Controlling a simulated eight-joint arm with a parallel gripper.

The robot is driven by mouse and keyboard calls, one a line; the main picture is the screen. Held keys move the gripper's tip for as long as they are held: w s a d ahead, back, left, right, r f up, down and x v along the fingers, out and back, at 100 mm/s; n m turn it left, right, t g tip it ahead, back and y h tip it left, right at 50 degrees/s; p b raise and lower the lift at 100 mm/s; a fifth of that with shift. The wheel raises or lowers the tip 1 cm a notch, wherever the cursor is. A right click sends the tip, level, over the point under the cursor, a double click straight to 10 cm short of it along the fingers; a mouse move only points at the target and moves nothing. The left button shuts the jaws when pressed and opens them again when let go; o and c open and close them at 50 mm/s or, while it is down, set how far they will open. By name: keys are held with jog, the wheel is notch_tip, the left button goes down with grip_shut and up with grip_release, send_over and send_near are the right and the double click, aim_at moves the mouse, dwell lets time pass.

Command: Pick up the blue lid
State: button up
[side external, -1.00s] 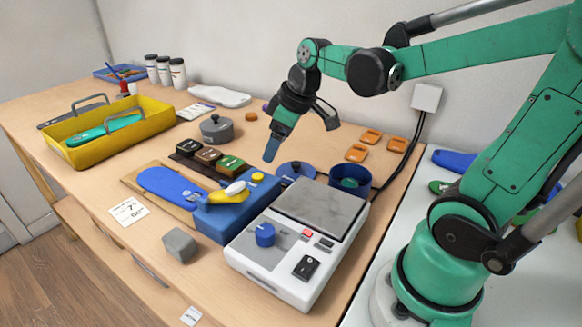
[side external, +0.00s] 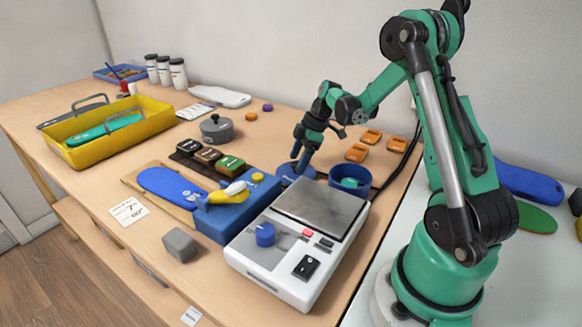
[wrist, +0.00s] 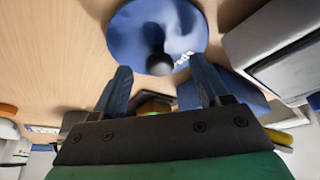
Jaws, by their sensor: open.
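The blue lid (side external: 287,173) lies flat on the table between the blue pot and the blue forming block. In the wrist view the lid (wrist: 128,35) is a round blue disc with a dark knob (wrist: 159,64) standing up from it. My gripper (side external: 300,166) is low over the lid, partly covering it in the side view. In the wrist view my gripper (wrist: 160,80) has its two blue fingers apart, on either side of the knob's line, with nothing between them. The fingertips appear just short of the knob; whether they touch the lid I cannot tell.
The blue pot (side external: 350,181) stands right of the lid. The white machine (side external: 297,245) with a grey plate and the blue block (side external: 236,213) are in front. A grey pot (side external: 216,129) stands behind left. Orange pieces (side external: 356,153) lie behind right.

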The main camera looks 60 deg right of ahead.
jog(key=shift+w+a+f, duration=0.1)
jog(key=shift+f, duration=0.2)
jog(key=shift+c, duration=0.2)
grip_shut()
jog(key=shift+r, duration=0.1)
